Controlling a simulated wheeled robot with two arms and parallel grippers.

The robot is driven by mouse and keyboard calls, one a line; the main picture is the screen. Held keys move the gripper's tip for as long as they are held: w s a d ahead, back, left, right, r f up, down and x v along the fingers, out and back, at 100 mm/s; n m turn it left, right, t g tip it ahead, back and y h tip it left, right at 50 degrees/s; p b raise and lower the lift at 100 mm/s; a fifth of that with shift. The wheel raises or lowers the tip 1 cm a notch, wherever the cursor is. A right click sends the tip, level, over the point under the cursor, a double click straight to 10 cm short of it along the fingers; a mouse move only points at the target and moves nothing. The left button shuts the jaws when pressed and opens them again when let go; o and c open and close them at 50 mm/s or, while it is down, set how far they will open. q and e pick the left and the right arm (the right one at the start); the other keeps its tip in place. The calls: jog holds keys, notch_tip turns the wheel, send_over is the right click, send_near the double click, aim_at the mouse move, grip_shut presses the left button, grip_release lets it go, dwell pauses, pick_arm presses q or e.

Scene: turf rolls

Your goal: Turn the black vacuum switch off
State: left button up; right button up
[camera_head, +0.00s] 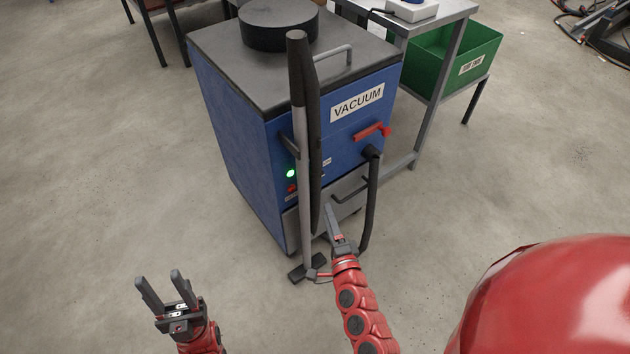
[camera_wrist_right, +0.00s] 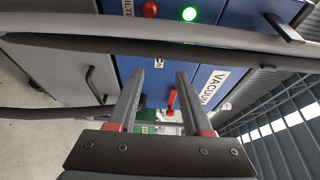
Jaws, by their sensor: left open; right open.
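The blue vacuum (camera_head: 232,135) stands ahead with its labelled front facing right. A lit green lamp (camera_head: 290,173) and a red button (camera_head: 292,188) are on its front; the lamp also shows in the right wrist view (camera_wrist_right: 189,14). I cannot make out the black switch clearly; the upright wand (camera_head: 299,130) and dark hose cover part of the panel beside the lamp. My right gripper (camera_head: 331,212) is open and empty, low in front of the vacuum near the wand; its fingers (camera_wrist_right: 158,82) point towards the panel in the wrist view. My left gripper (camera_head: 159,280) is open and empty above the floor.
A red lever (camera_head: 373,132) and a drawer handle (camera_head: 350,187) stick out of the vacuum's front. A black hose (camera_head: 371,200) hangs at its right. A green bin (camera_head: 455,60) sits on the bench's lower shelf. The floor at left is clear.

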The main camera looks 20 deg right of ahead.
aim_at(316, 179)
jog(key=w, duration=1.3)
jog(key=shift+d, duration=0.3)
jog(key=shift+c, duration=0.3)
grip_shut()
